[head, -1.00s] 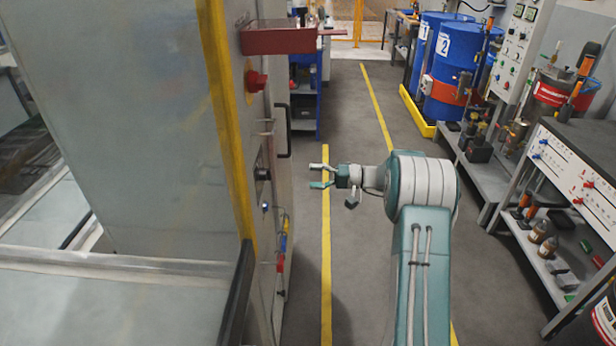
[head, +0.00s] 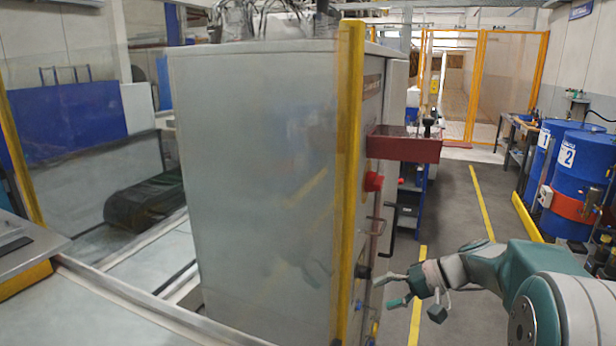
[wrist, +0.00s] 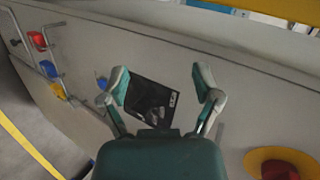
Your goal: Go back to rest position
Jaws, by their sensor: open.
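My gripper (head: 390,290) is at the lower right of the head view, to the right of the grey cabinet's narrow panel side. It is open and empty, with its fingers pointing left toward the panel. In the wrist view my gripper (wrist: 161,82) has its two fingers spread apart. A black plate (wrist: 151,103) on the panel shows between them. I cannot tell exactly how far the fingertips are from the panel, but nothing is between them.
The grey cabinet (head: 260,190) with a yellow edge post (head: 348,150) stands left of my arm. Blue drums (head: 582,165) stand at the right. A grey aisle floor (head: 455,215) lies between.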

